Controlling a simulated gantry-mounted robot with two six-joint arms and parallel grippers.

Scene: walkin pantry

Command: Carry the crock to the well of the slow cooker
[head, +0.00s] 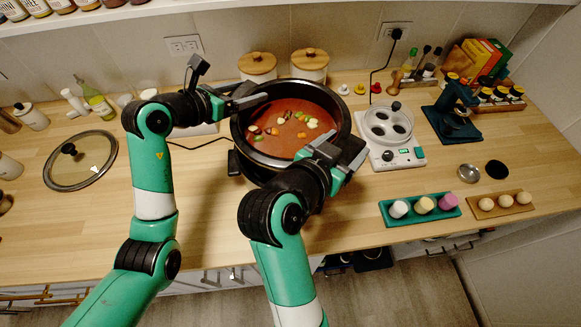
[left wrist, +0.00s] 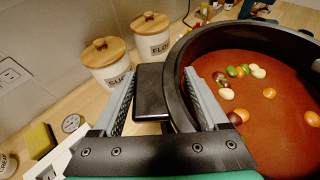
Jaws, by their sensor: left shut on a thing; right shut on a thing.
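The crock (head: 290,115) is a wide dark round pot of red-brown soup with vegetable pieces; it fills the right of the left wrist view (left wrist: 275,120). My left gripper (head: 252,98) is shut on its black handle (left wrist: 150,92) at the rear left. My right gripper (head: 338,150) is shut at the front-right rim, on a handle that its fingers hide. The crock looks about level. A black block (head: 234,163) shows under its left front, apparently part of the slow cooker. The well is hidden, and I cannot tell whether the crock is seated.
A glass lid (head: 80,160) lies at left. A white egg cooker (head: 392,135) stands close to the crock's right. Wooden-lidded canisters (head: 258,67) stand behind. An egg-cup tray (head: 420,208) is at front right. The front-left counter is clear.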

